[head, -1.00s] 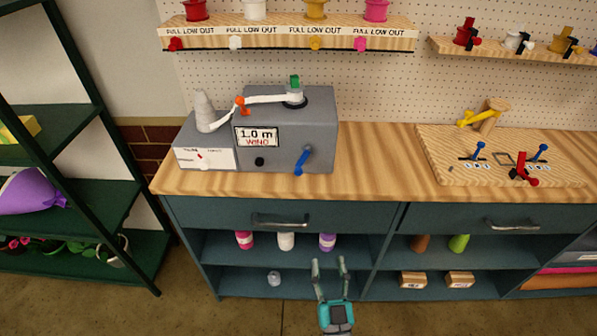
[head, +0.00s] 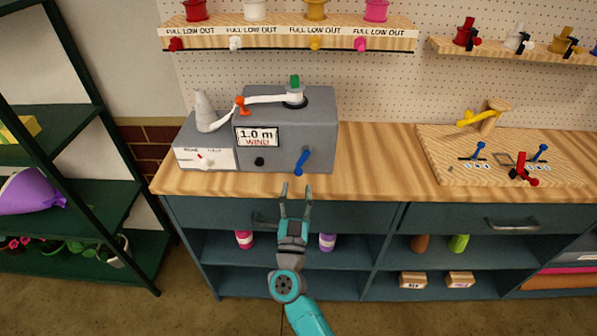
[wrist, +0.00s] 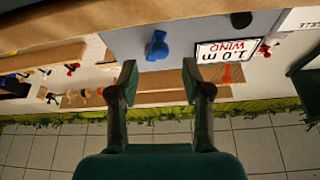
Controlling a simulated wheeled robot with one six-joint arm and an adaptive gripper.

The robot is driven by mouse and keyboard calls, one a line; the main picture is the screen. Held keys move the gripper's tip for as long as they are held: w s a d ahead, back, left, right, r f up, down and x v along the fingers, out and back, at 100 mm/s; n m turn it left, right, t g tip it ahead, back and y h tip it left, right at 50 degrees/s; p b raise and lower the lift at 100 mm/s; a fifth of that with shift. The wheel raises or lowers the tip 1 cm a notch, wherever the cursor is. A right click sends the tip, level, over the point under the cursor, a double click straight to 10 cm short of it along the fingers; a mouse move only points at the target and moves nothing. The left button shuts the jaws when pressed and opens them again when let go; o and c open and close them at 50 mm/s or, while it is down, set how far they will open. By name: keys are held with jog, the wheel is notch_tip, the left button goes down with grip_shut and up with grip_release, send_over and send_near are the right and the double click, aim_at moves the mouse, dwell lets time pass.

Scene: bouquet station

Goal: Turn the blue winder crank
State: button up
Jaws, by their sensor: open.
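The blue winder crank (head: 301,162) sticks out of the lower right front of the grey winder box (head: 312,120) on the wooden counter. The box's sign reads "1.0 m WIND". My gripper (head: 296,190) is open and empty in front of the counter's edge, a little below the crank in the head view. In the wrist view the crank (wrist: 157,46) shows beyond and between the two open fingertips (wrist: 158,80), apart from both.
A black knob (head: 259,161) sits left of the crank. White ribbon (head: 265,99) runs across the box top. The drawer handle (head: 262,219) is by my gripper. A board with levers (head: 500,165) lies on the right; the counter between is clear.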

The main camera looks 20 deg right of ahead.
aim_at(298, 174)
jog(key=shift+x, duration=3.1)
jog(key=shift+s, duration=0.1)
grip_shut()
